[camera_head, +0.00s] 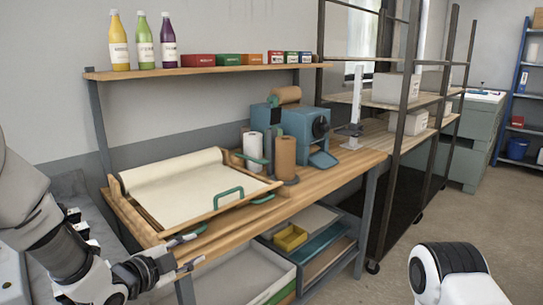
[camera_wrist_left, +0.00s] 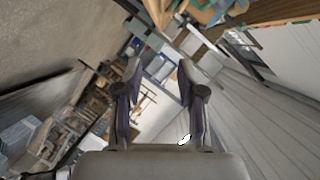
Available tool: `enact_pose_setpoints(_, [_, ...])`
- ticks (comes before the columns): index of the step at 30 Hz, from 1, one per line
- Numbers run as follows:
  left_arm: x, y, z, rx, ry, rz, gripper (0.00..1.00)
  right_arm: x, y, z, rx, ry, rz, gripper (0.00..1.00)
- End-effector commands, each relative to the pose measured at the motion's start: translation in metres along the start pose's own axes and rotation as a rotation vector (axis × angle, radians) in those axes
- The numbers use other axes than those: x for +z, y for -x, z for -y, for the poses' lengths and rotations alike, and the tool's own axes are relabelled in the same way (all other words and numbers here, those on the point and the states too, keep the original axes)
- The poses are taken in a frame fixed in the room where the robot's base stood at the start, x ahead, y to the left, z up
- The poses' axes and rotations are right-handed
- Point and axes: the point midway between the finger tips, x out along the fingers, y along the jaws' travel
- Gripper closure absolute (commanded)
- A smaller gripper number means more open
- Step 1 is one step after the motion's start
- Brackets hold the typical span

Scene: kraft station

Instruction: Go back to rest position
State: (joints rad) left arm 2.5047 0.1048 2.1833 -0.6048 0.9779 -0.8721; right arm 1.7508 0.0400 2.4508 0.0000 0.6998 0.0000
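My left gripper (camera_head: 188,251) is at the lower left in the head view, in front of the workbench's left front corner. The left wrist view shows the same gripper (camera_wrist_left: 158,68) with its two fingers apart and nothing between them. Whether a finger touches the bench edge cannot be told. Of my right arm only a white and black link shows at the lower right of the head view; its gripper is out of the frame.
The wooden workbench (camera_head: 330,166) carries a paper tray (camera_head: 205,190), a paper roll (camera_head: 285,155) and a blue machine (camera_head: 297,125). Below are drawers with a yellow bin (camera_head: 290,238). A dark-framed rack (camera_head: 398,150) stands right of it. Floor is free at the right.

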Motion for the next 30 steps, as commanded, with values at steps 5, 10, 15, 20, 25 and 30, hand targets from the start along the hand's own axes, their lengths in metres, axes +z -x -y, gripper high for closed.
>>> enact_pose_setpoints(5, [0.025,-0.006,-0.052,0.098,0.047,0.045,0.61,-0.001,0.005,0.000,0.000,0.000,-0.001,0.60])
enact_pose_setpoints(10, [0.053,-0.001,-0.114,0.203,0.115,0.115,0.61,0.000,0.009,0.000,0.000,0.000,0.000,0.60])
enact_pose_setpoints(15, [0.090,0.024,-0.202,0.350,0.256,0.261,0.61,0.000,0.016,0.000,0.000,0.000,0.000,0.60])
enact_pose_setpoints(20, [0.128,0.093,-0.315,0.525,0.539,0.557,0.61,0.000,0.024,0.000,0.000,0.000,0.000,0.60])
enact_pose_setpoints(25, [0.147,0.202,-0.402,0.569,0.927,1.038,0.61,0.000,0.029,0.000,0.000,0.000,0.000,0.60])
enact_pose_setpoints(30, [0.152,0.241,-0.408,0.351,1.248,1.357,0.61,0.000,0.027,0.000,0.000,0.000,0.000,0.60])
